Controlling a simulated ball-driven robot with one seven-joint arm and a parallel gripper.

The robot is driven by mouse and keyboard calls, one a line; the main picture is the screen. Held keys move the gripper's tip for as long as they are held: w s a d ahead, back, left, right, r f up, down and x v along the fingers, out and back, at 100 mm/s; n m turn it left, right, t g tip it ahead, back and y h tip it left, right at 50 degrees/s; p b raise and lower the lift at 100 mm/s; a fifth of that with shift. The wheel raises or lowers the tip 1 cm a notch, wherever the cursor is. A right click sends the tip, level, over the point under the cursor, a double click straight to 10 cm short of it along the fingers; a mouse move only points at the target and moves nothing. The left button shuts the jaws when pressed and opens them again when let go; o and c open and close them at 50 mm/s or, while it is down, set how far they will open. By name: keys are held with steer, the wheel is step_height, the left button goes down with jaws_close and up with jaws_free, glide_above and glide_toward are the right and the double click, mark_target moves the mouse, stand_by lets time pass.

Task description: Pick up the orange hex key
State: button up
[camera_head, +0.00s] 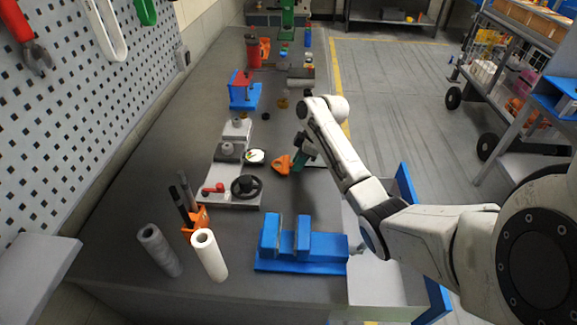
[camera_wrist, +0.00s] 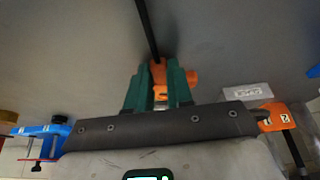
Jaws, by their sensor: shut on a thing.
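The orange hex key (camera_wrist: 181,78) shows in the wrist view with an orange handle and a long thin black shaft running up the picture. My gripper (camera_wrist: 160,82) has green fingers shut on its handle. The hidden part of the handle lies behind the fingers. In the head view my gripper (camera_head: 303,155) is over the grey workbench, partly hidden by my arm. An orange piece (camera_head: 283,164) shows beside it there; I cannot tell whether it is the held key.
A blue vise (camera_head: 285,247) stands at the bench's near end. Left of my gripper are a grey machine with a black handwheel (camera_head: 246,187), an orange tool holder (camera_head: 198,221) and a white roll (camera_head: 209,255). A blue-and-red device (camera_head: 243,91) stands farther back. A pegboard lines the left.

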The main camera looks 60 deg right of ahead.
jaws_close()
steer(key=shift+r, duration=0.15)
steer(key=shift+r, duration=0.25)
step_height(320, 180, up, 2)
steer(key=shift+r+b, duration=0.2)
steer(key=shift+b, duration=0.45)
steer(key=s+a+r+p, duration=0.4)
steer(key=s+r+p, duration=0.2)
steer(key=s+r, duration=0.3)
steer(key=shift+s+a+r, duration=0.15)
steer(key=shift+s+r, duration=0.25)
steer(key=shift+s, duration=1.7)
steer(key=shift+s, duration=0.1)
